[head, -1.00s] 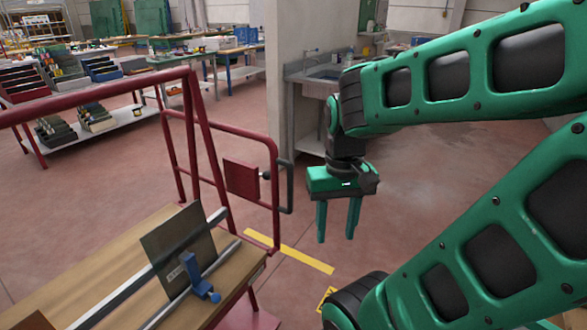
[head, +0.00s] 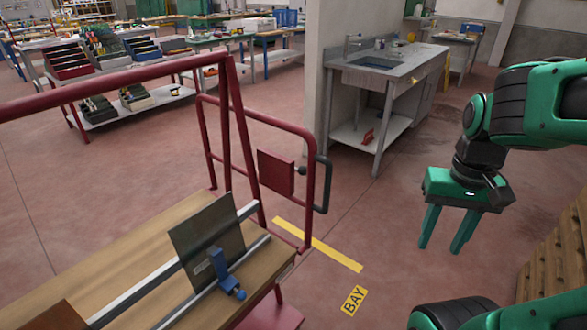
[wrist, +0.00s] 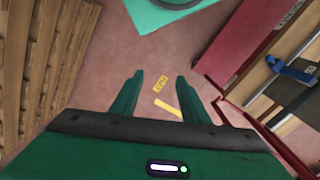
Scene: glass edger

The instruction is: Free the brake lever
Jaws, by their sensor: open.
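My gripper (head: 441,248) hangs with its two green fingers pointing down and apart, right of the red trolley (head: 230,130), with nothing between them. In the wrist view my gripper (wrist: 160,79) is open above the floor. No part is clearly recognisable as the brake lever. A dark looped handle (head: 323,185) sits beside a red plate (head: 276,173) on the trolley's end frame, well left of my gripper. A blue clamp (head: 222,272) sits on a rail by a dark upright panel (head: 207,243); a blue clamp also shows in the wrist view (wrist: 287,69).
A yellow floor line (head: 318,245) and a BAY label (head: 354,300) lie between the trolley and my gripper. A sink bench (head: 385,75) stands behind, beside a grey wall. Wooden slats (head: 555,255) are at the right. Open floor lies in the middle.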

